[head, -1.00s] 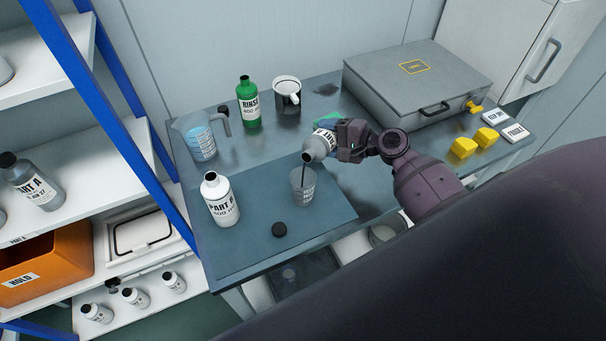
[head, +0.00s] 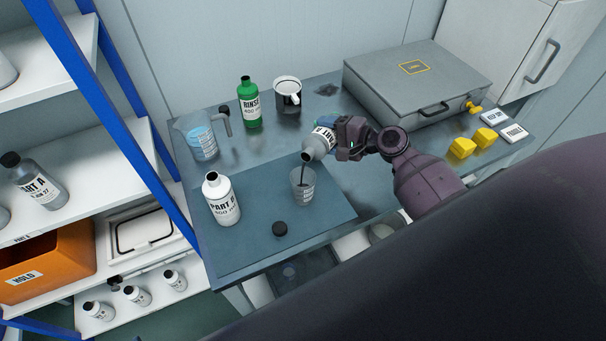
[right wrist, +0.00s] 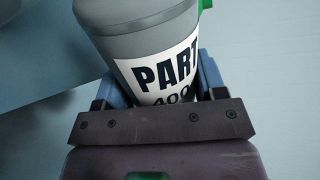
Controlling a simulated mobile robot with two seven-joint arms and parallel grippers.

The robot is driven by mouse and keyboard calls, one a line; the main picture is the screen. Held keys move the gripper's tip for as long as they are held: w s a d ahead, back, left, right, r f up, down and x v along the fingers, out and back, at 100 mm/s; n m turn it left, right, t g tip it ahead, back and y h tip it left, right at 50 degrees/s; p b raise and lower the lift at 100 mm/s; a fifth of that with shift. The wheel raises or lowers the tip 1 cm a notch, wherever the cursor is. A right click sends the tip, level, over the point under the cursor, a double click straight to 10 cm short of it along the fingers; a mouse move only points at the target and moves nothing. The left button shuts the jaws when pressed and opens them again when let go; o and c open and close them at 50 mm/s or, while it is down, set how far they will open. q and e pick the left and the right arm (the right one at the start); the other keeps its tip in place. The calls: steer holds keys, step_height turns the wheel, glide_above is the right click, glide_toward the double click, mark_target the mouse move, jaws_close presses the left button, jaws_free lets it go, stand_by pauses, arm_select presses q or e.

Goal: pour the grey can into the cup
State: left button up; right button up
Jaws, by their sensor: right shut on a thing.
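The grey can (head: 317,145), a bottle-shaped container with a white label, is tilted with its mouth down to the left, above the cup. My right gripper (head: 339,138) is shut around it; the right wrist view shows the can (right wrist: 108,45) and its "PART" label between the jaws. The cup (head: 303,186) is clear, with markings, and stands upright on the blue-grey mat (head: 265,250). A thin dark stream runs from the can's mouth into it, and dark content shows inside. The can's mouth is apart from the cup's rim. My left gripper is not in view.
Behind are a jug of blue liquid (head: 201,143), a green RINSE bottle (head: 249,108) and a mug-like pot (head: 287,97). A grey case (head: 417,85) and yellow blocks (head: 463,148) are at right.

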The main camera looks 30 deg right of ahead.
steer(key=shift+r, duration=0.3)
steer(key=shift+n, duration=0.3)
stand_by(0.6)
stand_by(0.4)
